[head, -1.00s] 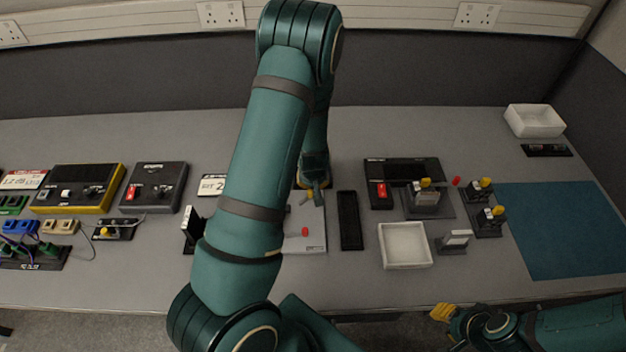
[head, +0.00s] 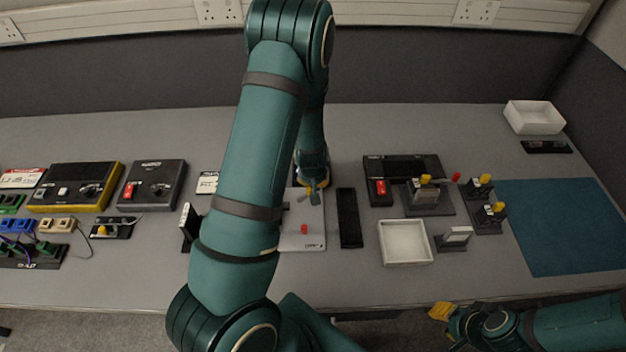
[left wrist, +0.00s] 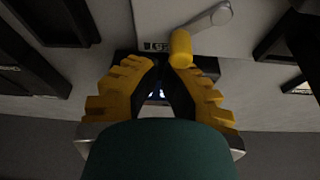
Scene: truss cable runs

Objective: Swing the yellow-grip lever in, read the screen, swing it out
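In the left wrist view, a lever with a yellow cylindrical grip (left wrist: 181,47) and a grey arm (left wrist: 212,17) lies over a white plate (left wrist: 165,14). My left gripper (left wrist: 168,66) is open, its yellow fingers apart; the grip is just beyond the tips, nearer the right-hand finger. Between the fingers, a dark box shows a small lit screen (left wrist: 157,95), mostly hidden and unreadable. In the head view, my left gripper (head: 313,186) is over the far end of the white plate (head: 314,238), partly hidden. My right gripper (head: 440,311) hangs before the table's front edge, its opening unclear.
A red knob (head: 304,229) is on the plate's near part. A black slab (head: 348,218) lies right of it, then a white tray (head: 405,261) and a black unit with a red switch (head: 381,187). A blue mat (head: 565,228) at the right is clear.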

